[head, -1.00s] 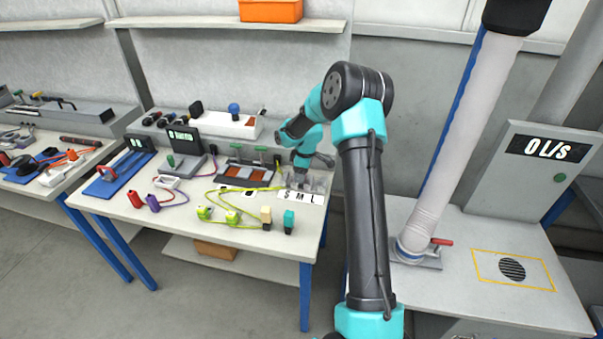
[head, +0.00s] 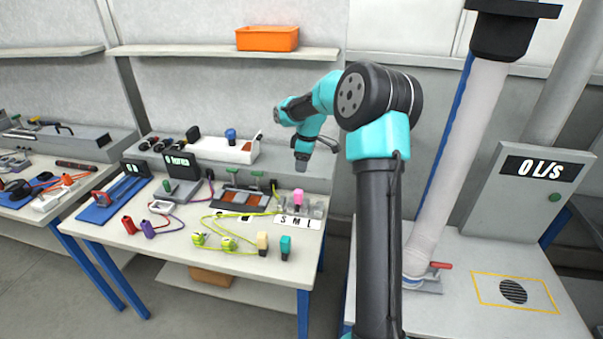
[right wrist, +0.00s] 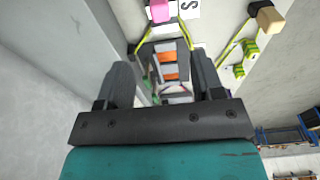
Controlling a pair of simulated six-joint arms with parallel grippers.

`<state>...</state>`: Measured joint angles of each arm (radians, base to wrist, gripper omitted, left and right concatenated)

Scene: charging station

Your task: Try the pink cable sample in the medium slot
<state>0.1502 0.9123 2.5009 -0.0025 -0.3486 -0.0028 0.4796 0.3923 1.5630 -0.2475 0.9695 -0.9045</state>
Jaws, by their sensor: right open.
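The pink cable sample (head: 298,197) stands upright in the clear slot block (head: 315,208) behind the white S M L label (head: 299,221). It looks near the middle, but I cannot tell for certain which slot holds it. The sample (right wrist: 158,11) also shows at the top edge of the right wrist view, beside the S. My right gripper (head: 302,165) is above and behind the block, apart from the sample. In the right wrist view its fingers (right wrist: 160,64) are spread with nothing between them. My left gripper is not in view.
A tan block (head: 262,243) and a teal block (head: 285,247) stand at the table's front. Yellow-green connectors (head: 228,243) on a cable lie left of them. A grey board with orange-brown panels (head: 241,198) lies left of the slot block. A display device (head: 180,176) stands farther left.

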